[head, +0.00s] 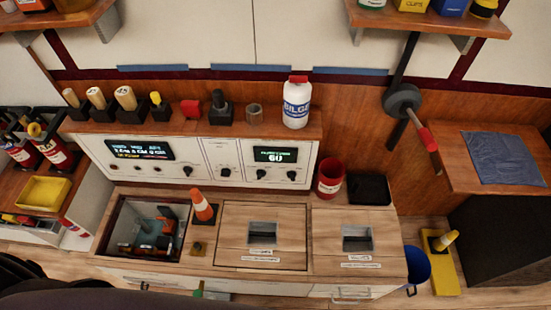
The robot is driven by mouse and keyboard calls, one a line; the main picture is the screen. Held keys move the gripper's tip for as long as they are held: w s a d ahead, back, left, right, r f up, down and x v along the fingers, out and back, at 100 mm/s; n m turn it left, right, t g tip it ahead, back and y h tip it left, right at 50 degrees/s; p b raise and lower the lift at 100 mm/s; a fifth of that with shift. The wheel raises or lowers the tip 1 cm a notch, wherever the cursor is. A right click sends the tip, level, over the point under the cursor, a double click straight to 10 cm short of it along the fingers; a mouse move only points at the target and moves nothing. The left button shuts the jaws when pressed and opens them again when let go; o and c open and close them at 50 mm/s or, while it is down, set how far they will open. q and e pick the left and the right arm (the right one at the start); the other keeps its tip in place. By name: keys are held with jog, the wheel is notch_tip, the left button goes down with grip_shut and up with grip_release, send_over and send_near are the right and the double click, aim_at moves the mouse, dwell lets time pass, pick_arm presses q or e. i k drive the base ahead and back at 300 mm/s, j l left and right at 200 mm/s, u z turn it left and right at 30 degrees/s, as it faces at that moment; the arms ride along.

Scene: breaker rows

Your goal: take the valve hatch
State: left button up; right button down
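Two square wooden hatch covers lie in the low counter in the head view. One is the middle hatch (235,235), with a recessed grey grip (262,233) and small white labels in front of it. The other is the right hatch (330,235), with a similar recessed grip (357,238) and labels. The labels are too small to read, so I cannot tell which is the valve hatch. Both covers lie flat. Left of them is an open compartment (120,215) with grey and orange parts inside. Neither gripper is in view.
Behind the hatches are a control panel (215,160), a red cup (330,178) and a black tray (370,189). A blue bucket (418,266) stands at the right end.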

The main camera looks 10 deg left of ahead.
aim_at(347, 240)
jog(key=k+z, duration=0.1)
jog(key=z, duration=0.6)
